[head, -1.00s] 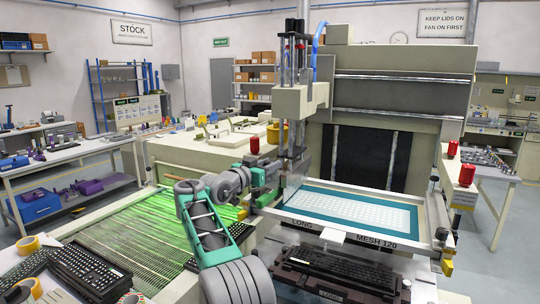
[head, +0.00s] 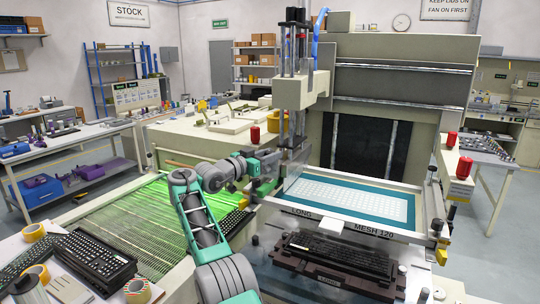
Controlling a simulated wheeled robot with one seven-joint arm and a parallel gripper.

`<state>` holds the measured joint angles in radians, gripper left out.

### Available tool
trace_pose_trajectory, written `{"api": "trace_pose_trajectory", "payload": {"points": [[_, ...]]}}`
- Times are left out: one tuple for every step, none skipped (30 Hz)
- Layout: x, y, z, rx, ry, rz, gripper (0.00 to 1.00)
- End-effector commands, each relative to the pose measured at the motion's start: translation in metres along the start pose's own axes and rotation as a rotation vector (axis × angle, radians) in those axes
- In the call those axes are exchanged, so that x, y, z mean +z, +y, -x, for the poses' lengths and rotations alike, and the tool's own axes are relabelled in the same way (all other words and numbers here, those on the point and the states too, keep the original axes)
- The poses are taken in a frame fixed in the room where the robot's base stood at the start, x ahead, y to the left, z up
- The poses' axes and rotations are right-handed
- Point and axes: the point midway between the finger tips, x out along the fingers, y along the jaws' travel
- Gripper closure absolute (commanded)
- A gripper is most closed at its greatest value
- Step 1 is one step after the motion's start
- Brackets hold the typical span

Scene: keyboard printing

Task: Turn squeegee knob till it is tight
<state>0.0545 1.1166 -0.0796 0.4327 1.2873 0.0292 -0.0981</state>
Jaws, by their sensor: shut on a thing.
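The squeegee (head: 294,174) is a grey plate hanging under the press head (head: 301,92), above the left end of the screen. My arm reaches in from the front and my gripper (head: 276,160) is at the left side of the squeegee holder. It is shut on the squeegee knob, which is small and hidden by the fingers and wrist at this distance. I cannot tell from here how tight the knob is. The screen (head: 345,238), marked LONG and MESH 120, lies flat with a white key pattern on a teal mesh.
A dark keyboard (head: 335,255) sits in a fixture below the screen's front edge. A green-lit conveyor (head: 110,225) runs at left, with keyboards and tape rolls on the near table. Steel columns rise above the squeegee.

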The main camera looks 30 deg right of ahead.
Motion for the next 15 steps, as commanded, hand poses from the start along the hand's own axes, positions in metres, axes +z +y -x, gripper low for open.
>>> {"api": "trace_pose_trajectory", "payload": {"points": [[-0.0050, 0.0005, -0.0004, -0.002, 0.006, -0.006, 1.00], [-0.0051, 0.0005, -0.0004, -0.002, 0.006, -0.006, 1.00], [-0.0052, 0.0005, -0.0004, -0.002, 0.006, -0.006, 1.00], [-0.0052, 0.0005, -0.0004, -0.002, 0.006, -0.006, 1.00], [-0.0053, 0.0005, -0.0004, -0.002, 0.006, -0.006, 0.68], [-0.0052, 0.0005, -0.0004, -0.002, 0.006, -0.006, 0.64], [-0.0049, 0.0005, -0.0003, -0.002, 0.005, -0.006, 0.62], [-0.0045, 0.0003, -0.0002, -0.002, 0.005, -0.005, 0.60], [-0.0040, 0.0001, 0.0001, -0.002, 0.004, -0.005, 0.56], [-0.0035, -0.0002, 0.0003, -0.002, 0.004, -0.004, 0.54], [-0.0033, -0.0004, 0.0005, -0.003, 0.004, -0.004, 0.51], [-0.0029, -0.0006, 0.0008, -0.003, 0.003, -0.003, 0.48], [-0.0027, -0.0008, 0.0010, -0.003, 0.003, -0.003, 0.48], [-0.0025, -0.0009, 0.0011, -0.003, 0.003, -0.003, 0.48], [-0.0022, -0.0010, 0.0012, -0.003, 0.002, -0.003, 0.48]]}}
